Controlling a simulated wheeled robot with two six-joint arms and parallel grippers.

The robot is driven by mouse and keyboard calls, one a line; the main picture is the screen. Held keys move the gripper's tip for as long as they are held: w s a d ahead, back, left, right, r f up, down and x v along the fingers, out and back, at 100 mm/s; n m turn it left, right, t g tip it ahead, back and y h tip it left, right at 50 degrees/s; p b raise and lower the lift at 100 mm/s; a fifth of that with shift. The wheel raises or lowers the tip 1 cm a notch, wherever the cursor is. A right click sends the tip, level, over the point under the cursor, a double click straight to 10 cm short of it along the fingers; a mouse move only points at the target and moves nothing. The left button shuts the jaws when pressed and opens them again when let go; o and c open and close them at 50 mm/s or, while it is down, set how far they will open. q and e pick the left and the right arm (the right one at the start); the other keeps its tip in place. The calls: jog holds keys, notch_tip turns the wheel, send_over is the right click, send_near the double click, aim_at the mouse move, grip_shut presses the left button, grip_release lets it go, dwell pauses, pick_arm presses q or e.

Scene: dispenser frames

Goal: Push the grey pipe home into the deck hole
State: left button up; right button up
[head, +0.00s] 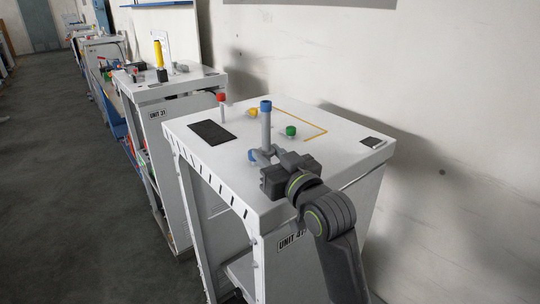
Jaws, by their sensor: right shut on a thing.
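The grey pipe (266,131) stands upright over the white deck (190,155) of the near unit, with a blue cap (265,106) at its top. My right gripper (264,154) reaches in from the lower right and is shut on the lower part of the grey pipe. The deck hole is hidden behind the gripper and pipe. I cannot tell how deep the pipe's lower end sits. My left gripper is not in view.
On the deck are a red-capped post (221,105), a yellow cap (252,112), a green cap (290,131), a black panel (212,132) and a small dark plate (372,142). A blue knob (252,156) is beside my right gripper. The wall (430,100) stands close behind.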

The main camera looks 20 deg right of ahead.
jog(key=shift+p, duration=0.85)
dwell(1.1)
jog(key=shift+f+b, duration=0.9)
jog(key=shift+f, duration=0.35)
jog(key=o, duration=1.2)
jog(key=shift+f, duration=0.1)
jog(key=shift+s+f, duration=0.1)
